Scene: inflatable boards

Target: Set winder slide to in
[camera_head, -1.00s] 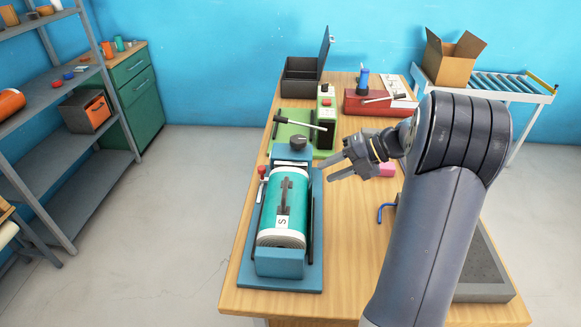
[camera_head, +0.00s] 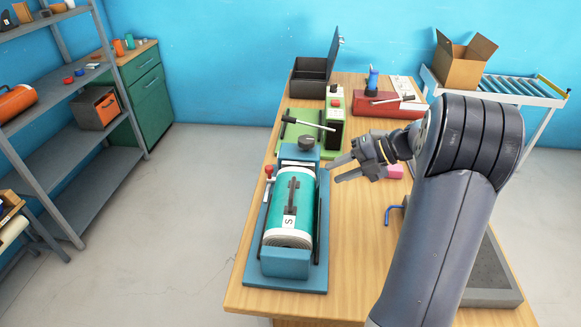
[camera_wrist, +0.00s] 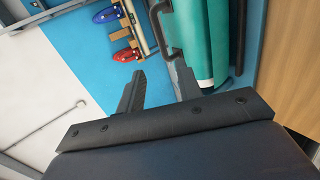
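The winder stands on the table's left side: a blue base (camera_head: 317,277) with a teal roll (camera_head: 280,222) lying along it. A dark handle-like bar runs along the top of the roll, near a white label. A red-knobbed lever (camera_head: 269,171) is at its far left and a black knob (camera_head: 306,142) at its far end. I cannot tell which part is the slide. My gripper (camera_head: 334,172) is open and empty, just right of the winder's far end. In the wrist view, the teal roll (camera_wrist: 208,30) and a dark handle lie beyond my open fingers (camera_wrist: 160,80).
Behind the winder are a green device (camera_head: 334,120), an open dark box (camera_head: 311,78) and a red box (camera_head: 388,103). Floor left of the table is clear.

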